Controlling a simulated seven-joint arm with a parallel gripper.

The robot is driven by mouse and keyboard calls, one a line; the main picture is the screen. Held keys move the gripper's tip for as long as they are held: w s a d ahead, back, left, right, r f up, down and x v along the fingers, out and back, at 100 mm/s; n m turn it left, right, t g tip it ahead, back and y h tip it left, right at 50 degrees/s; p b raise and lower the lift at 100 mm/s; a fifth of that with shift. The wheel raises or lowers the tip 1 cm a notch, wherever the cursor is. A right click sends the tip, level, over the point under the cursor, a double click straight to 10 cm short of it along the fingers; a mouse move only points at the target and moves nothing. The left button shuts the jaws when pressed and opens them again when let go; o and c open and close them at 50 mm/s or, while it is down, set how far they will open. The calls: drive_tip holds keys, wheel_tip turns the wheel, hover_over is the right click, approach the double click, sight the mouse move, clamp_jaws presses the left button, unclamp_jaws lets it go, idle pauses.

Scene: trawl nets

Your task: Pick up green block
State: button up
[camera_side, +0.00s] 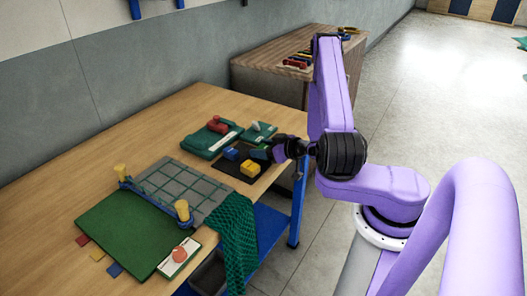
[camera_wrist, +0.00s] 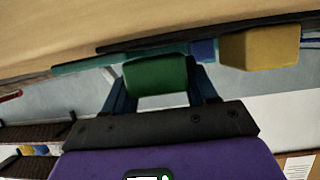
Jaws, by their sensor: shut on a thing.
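A green block (camera_wrist: 157,77) sits between the two fingers of my gripper (camera_wrist: 160,92) in the wrist view, and the gripper is shut on it. In the side view my gripper (camera_side: 268,151) is at the right edge of a black mat (camera_side: 236,172), and the green block is mostly hidden by the dark fingers. A yellow block (camera_side: 250,167) is on the mat just left of and below the gripper. A blue block (camera_side: 231,153) is farther left on the mat. The wrist view also shows the yellow block (camera_wrist: 262,47) and part of the blue block (camera_wrist: 204,49).
Behind the mat are a green case (camera_side: 203,149) with a red item (camera_side: 217,125) and a smaller green item (camera_side: 259,134). A grey grid panel (camera_side: 185,187) with yellow posts, a green mat (camera_side: 122,233) and a hanging green net (camera_side: 235,235) lie nearer. The table's back left is clear.

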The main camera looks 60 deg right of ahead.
wheel_tip(320, 180, up, 9)
drive_tip(key=shift+r, duration=0.1)
idle(0.4)
